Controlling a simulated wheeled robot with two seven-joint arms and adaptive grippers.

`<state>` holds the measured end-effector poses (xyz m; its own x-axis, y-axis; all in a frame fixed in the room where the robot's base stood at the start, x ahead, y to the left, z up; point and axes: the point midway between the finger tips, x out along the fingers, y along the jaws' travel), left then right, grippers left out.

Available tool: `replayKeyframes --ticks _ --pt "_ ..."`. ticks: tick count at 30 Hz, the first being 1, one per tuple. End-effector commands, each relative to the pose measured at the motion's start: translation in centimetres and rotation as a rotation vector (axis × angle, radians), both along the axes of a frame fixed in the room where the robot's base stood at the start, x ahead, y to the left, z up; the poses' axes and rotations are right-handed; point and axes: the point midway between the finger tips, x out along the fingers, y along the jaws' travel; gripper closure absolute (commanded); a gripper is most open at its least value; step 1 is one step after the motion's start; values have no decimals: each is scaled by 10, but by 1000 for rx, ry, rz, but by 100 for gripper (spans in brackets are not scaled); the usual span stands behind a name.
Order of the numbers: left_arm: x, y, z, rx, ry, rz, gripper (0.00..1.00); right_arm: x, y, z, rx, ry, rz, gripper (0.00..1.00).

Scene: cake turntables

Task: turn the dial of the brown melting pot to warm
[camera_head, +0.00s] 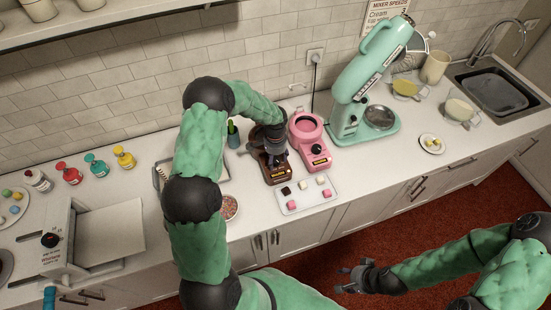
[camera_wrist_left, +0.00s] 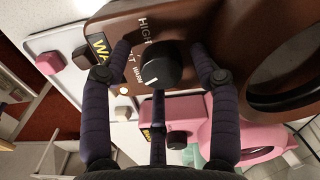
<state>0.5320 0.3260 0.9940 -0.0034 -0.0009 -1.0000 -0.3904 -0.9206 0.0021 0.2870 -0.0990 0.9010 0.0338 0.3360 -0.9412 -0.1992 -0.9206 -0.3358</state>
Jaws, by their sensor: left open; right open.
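The brown melting pot (camera_head: 278,179) stands on the counter, its top largely hidden by my left gripper (camera_head: 272,157). In the left wrist view the brown pot (camera_wrist_left: 185,22) fills the upper right, with its black dial (camera_wrist_left: 162,65) between the fingers of my open left gripper (camera_wrist_left: 165,85). The dial's white line points toward the bottom of that view, close to the "WARM" lettering. "HIGH" is readable above it. I cannot tell whether the fingers touch the dial. My right gripper (camera_head: 355,278) is open and empty, out over the red floor.
A pink melting pot (camera_head: 314,152) stands right beside the brown one. A white tray (camera_head: 308,196) with pink, white and dark cubes lies in front. A bowl of sprinkles (camera_head: 229,208) is to the left, and a mint stand mixer (camera_head: 368,80) to the right.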

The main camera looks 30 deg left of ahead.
Motion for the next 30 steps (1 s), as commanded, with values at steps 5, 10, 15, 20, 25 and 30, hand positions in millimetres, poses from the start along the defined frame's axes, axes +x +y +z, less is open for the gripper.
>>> replayKeyframes --ticks 5,10,15,20,25,30 --pt "3 1 19 3 -9 2 36 0 0 0 0 0 0 50" --pt "3 1 44 3 -9 0 36 0 0 0 0 0 0 50" --pt "2 0 65 2 -5 0 36 0 0 0 0 0 0 50" --pt "1 -1 76 0 -2 0 36 0 0 0 0 0 0 50" --pt "0 -1 79 0 -1 -1 36 0 0 0 0 0 0 50" --pt "0 -1 79 0 0 -1 36 0 0 0 0 0 0 50"
